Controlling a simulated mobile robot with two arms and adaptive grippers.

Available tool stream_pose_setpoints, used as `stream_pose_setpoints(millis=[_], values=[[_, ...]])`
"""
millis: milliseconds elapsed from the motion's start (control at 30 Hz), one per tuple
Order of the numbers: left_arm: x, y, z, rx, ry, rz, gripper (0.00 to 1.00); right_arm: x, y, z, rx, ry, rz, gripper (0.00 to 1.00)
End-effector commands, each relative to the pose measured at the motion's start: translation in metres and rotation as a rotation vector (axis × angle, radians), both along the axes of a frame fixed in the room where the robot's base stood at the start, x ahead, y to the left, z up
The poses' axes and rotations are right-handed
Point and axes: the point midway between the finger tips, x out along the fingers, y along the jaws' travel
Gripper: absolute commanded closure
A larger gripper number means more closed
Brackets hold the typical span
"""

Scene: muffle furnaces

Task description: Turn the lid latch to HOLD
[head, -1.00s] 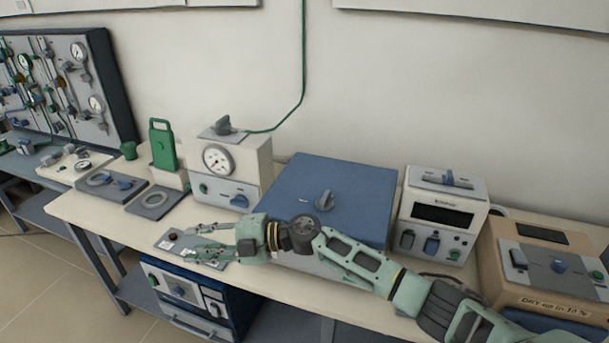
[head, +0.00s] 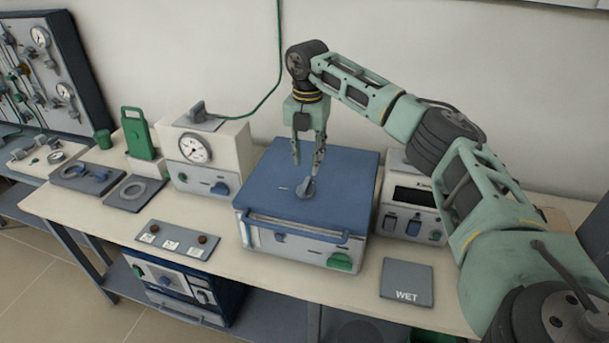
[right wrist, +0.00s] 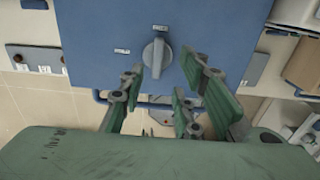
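The lid latch (head: 307,188) is a grey knob with a raised grip on the blue lid (head: 335,184) of the box furnace. In the right wrist view the latch (right wrist: 157,56) has its grip nearly upright in the picture. Two small white labels lie by it, one above (right wrist: 159,28) and one to the left (right wrist: 122,51); their words are too small to read. My right gripper (head: 307,166) points down just above the latch, open and empty. In the right wrist view its fingers (right wrist: 162,82) are spread, one on each side below the latch. My left gripper is out of view.
A blue handle bar (head: 295,229) and a green knob (head: 340,262) are on the furnace front. A cream gauge unit (head: 237,146) stands left, a display unit (head: 408,190) right. A grey WET plate (head: 407,279) lies front right. The green cable hangs behind.

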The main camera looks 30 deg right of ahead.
Motion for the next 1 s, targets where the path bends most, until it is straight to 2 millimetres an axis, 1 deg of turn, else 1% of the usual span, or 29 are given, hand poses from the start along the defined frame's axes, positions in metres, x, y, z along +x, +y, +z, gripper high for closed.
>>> stream_pose_setpoints(millis=[133, 300, 433, 600, 800, 1000], values=[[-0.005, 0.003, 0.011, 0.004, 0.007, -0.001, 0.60, -0.001, 0.001, -0.023, 0.000, 0.006, 0.003, 0.70], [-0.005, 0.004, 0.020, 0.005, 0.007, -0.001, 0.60, -0.001, 0.001, -0.050, 0.003, 0.004, 0.003, 0.70], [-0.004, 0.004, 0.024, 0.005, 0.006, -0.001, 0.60, -0.001, 0.001, -0.064, 0.004, 0.002, 0.003, 0.70], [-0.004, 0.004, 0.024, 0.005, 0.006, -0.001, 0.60, 0.000, 0.002, -0.071, 0.004, 0.000, 0.005, 0.70], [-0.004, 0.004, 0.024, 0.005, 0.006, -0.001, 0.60, 0.000, 0.002, -0.071, 0.004, 0.000, 0.005, 0.70], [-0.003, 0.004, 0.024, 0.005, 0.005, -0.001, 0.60, 0.000, 0.002, -0.071, 0.005, -0.001, 0.005, 0.88]])
